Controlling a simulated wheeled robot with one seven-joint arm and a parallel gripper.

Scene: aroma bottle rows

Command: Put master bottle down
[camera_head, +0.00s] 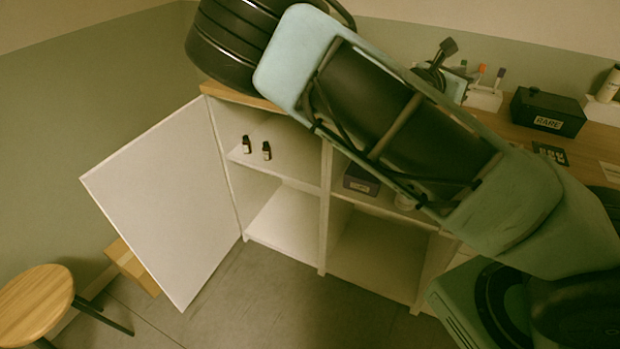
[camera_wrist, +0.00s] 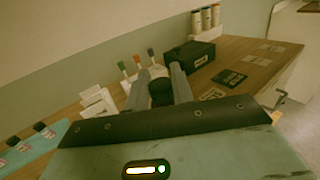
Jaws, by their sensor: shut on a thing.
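My gripper (camera_wrist: 160,88) is shut on a dark bottle (camera_wrist: 161,92), which shows between its two grey fingers in the wrist view. The bottle is seen from its dark top end; its label and base are hidden. The gripper is over the wooden counter (camera_wrist: 240,55), and I cannot tell whether the bottle touches it. In the head view my arm covers most of the gripper; a dark part shows past the arm's edge, near the pen holder. Two small dark bottles with pale labels stand upright on a cabinet shelf, one on the left (camera_head: 247,145) and one on the right (camera_head: 266,151).
A black box (camera_head: 548,112) labelled RARE and a white pen holder (camera_head: 485,98) stand on the counter. A dark card (camera_wrist: 229,79) lies nearby. Several dark-capped bottles (camera_wrist: 42,131) show at lower left in the wrist view. The white cabinet door (camera_head: 160,200) hangs open beside a stool (camera_head: 37,300).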

